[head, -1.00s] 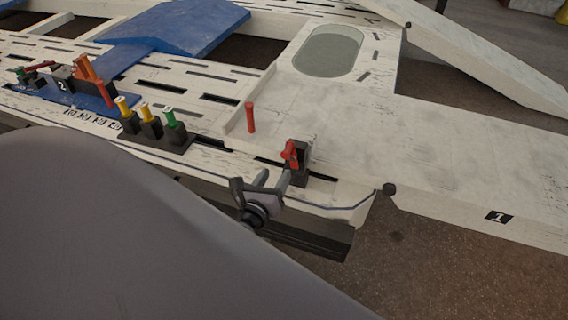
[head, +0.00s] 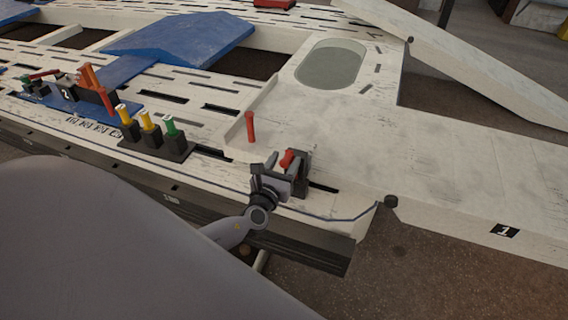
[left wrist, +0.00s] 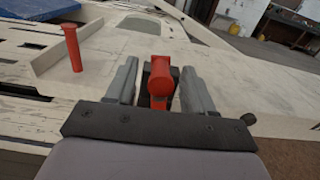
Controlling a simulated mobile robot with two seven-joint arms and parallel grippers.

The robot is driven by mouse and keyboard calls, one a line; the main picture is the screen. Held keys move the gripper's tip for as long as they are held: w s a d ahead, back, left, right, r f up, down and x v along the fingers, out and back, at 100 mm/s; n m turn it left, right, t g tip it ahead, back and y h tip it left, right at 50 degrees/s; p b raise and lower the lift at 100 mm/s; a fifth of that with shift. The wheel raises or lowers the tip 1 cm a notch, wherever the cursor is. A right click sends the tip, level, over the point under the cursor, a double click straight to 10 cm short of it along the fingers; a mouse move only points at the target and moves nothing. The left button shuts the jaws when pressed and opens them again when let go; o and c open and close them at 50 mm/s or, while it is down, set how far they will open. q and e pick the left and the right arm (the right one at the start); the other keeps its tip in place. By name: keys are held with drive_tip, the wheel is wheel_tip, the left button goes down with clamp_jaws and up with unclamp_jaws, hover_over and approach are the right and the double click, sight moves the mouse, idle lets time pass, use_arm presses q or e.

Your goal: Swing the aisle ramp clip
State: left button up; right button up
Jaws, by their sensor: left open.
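The clip is a red lever on a black block (head: 303,172), mounted near the front edge of the white bench frame. Its red lever (left wrist: 160,76) stands between the two fingers of my left gripper (left wrist: 158,92) in the left wrist view, with a visible gap to each finger. In the head view my left gripper (head: 280,176) is open at the clip and covers part of its lower left side. I cannot tell from the frames whether a finger touches it. My right gripper is in neither view.
A red upright pin (head: 250,127) stands left of the clip. Yellow and green levers (head: 148,122) sit farther left, beside a blue panel with orange levers (head: 92,78). A white ramp (head: 470,170) marked 1 extends right. The dark floor is open at lower right.

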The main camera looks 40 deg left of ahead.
use_arm(q)
clamp_jaws()
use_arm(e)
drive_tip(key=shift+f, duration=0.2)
use_arm(q)
drive_tip(key=shift+a+f+n+b, duration=0.2)
drive_tip(key=shift+n+b, duration=0.4)
drive_tip(key=shift+b, duration=0.1)
drive_tip(key=shift+s+a+f+n+b, duration=0.15)
drive_tip(key=shift+a+f+n+b, duration=0.45)
drive_tip(key=shift+n+b, duration=1.45)
drive_tip(key=shift+s+a+f+n+b, duration=0.15)
drive_tip(key=shift+a+f+n+b, duration=0.45)
drive_tip(key=shift+n+b, duration=1.35)
drive_tip(key=shift+s+a+f+n+b, duration=0.15)
drive_tip(key=shift+a+f+n+b, duration=0.45)
drive_tip(key=shift+n+b, duration=1.45)
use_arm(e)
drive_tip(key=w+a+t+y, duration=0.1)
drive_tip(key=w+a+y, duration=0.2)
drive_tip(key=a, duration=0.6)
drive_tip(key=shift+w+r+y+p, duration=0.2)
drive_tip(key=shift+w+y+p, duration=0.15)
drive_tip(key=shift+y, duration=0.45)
use_arm(q)
drive_tip(key=shift+d+f+n, duration=0.1)
drive_tip(key=shift+n, duration=0.35)
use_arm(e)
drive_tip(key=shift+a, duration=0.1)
